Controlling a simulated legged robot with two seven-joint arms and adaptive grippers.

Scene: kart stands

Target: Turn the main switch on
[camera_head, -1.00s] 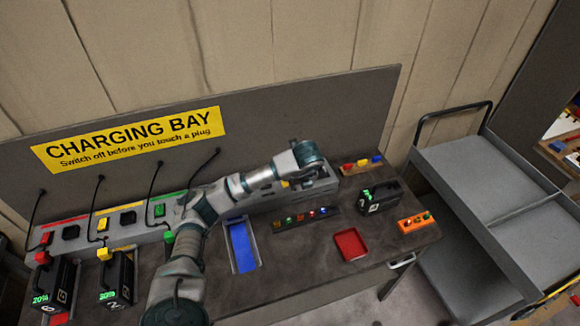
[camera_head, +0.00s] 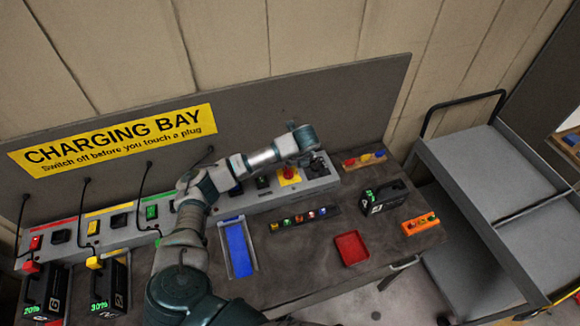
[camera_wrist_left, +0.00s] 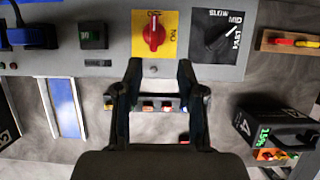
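The main switch is a red rotary knob (camera_head: 289,173) on a yellow plate, set in the grey charging panel. In the left wrist view the knob (camera_wrist_left: 153,33) stands upright in the picture, its handle toward the OFF mark, with ON at the right of the plate. My left gripper (camera_wrist_left: 160,68) is open and empty, its two fingers apart just below the yellow plate in the picture, not touching the knob. In the head view the left gripper (camera_head: 306,139) is above and behind the knob, its fingers hard to make out. My right gripper is not in view.
A dark SLOW/MID/FAST dial (camera_wrist_left: 215,37) sits right beside the switch. A small dark unit (camera_wrist_left: 93,36) and a blue plug (camera_wrist_left: 28,36) are to its left. A blue tray (camera_head: 239,248), red tray (camera_head: 351,248) and battery (camera_head: 383,197) stand on the bench.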

